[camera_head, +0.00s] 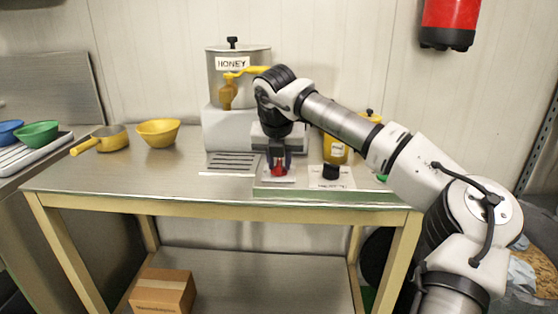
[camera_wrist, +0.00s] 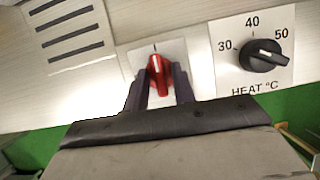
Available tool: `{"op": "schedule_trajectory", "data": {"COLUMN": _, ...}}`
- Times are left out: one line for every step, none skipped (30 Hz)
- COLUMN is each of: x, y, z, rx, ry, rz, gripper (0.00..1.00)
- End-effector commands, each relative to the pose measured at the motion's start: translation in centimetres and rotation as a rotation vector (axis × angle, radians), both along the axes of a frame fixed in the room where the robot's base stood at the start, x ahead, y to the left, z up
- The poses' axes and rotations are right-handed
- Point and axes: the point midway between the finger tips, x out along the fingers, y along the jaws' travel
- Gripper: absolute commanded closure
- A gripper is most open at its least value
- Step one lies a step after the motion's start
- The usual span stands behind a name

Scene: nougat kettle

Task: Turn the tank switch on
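The tank switch is a red knob (camera_wrist: 159,76) on a pale square plate, nearly upright and leaning slightly, with a short dark mark above it. The honey tank (camera_head: 222,77), a steel pot with a yellow tap lever, stands on a white base behind.
A black heat dial (camera_wrist: 264,55) marked 30, 40, 50 is right of the switch. A slotted drip grille (camera_head: 232,162) is at left. A yellow bowl (camera_head: 158,131) and a yellow-handled pan (camera_head: 110,138) stand further left. A yellow container (camera_head: 335,150) is behind my arm.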

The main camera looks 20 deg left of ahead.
Motion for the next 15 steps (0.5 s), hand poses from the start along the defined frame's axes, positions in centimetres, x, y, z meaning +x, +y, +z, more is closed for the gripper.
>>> {"op": "schedule_trajectory", "data": {"x": 0.0, "y": 0.0, "z": 0.0, "rx": 0.0, "ry": 0.0, "rz": 0.0, "gripper": 0.67}}
{"op": "schedule_trajectory", "data": {"x": 0.0, "y": 0.0, "z": 0.0, "rx": 0.0, "ry": -0.001, "rz": 0.0, "gripper": 0.66}}
{"op": "schedule_trajectory", "data": {"x": 0.0, "y": 0.0, "z": 0.0, "rx": 0.001, "ry": -0.001, "rz": 0.001, "gripper": 0.66}}
{"op": "schedule_trajectory", "data": {"x": 0.0, "y": 0.0, "z": 0.0, "rx": 0.001, "ry": -0.001, "rz": 0.001, "gripper": 0.66}}
{"op": "schedule_trajectory", "data": {"x": 0.0, "y": 0.0, "z": 0.0, "rx": 0.001, "ry": -0.001, "rz": 0.001, "gripper": 0.66}}
{"op": "schedule_trajectory", "data": {"x": 0.0, "y": 0.0, "z": 0.0, "rx": 0.001, "ry": -0.001, "rz": 0.001, "gripper": 0.66}}
{"op": "schedule_trajectory", "data": {"x": 0.0, "y": 0.0, "z": 0.0, "rx": 0.001, "ry": -0.001, "rz": 0.001, "gripper": 0.66}}
{"op": "schedule_trajectory", "data": {"x": 0.0, "y": 0.0, "z": 0.0, "rx": 0.001, "ry": -0.001, "rz": 0.001, "gripper": 0.66}}
{"op": "schedule_trajectory", "data": {"x": 0.0, "y": 0.0, "z": 0.0, "rx": 0.001, "ry": -0.001, "rz": 0.001, "gripper": 0.66}}
{"op": "schedule_trajectory", "data": {"x": 0.0, "y": 0.0, "z": 0.1, "rx": 0.001, "ry": -0.001, "rz": 0.001, "gripper": 0.66}}
{"op": "schedule_trajectory", "data": {"x": -0.1, "y": 0.0, "z": 0.2, "rx": 0.001, "ry": -0.002, "rz": 0.001, "gripper": 0.66}}
{"op": "schedule_trajectory", "data": {"x": -0.2, "y": 0.0, "z": 0.5, "rx": 0.001, "ry": -0.002, "rz": 0.001, "gripper": 0.66}}
{"op": "schedule_trajectory", "data": {"x": -0.2, "y": -0.1, "z": 0.7, "rx": 0.001, "ry": -0.002, "rz": 0.001, "gripper": 0.66}}
{"op": "schedule_trajectory", "data": {"x": -0.4, "y": -0.1, "z": 1.0, "rx": 0.001, "ry": -0.002, "rz": 0.001, "gripper": 0.66}}
{"op": "schedule_trajectory", "data": {"x": -0.6, "y": -0.2, "z": 1.6, "rx": 0.001, "ry": -0.004, "rz": 0.001, "gripper": 0.66}}
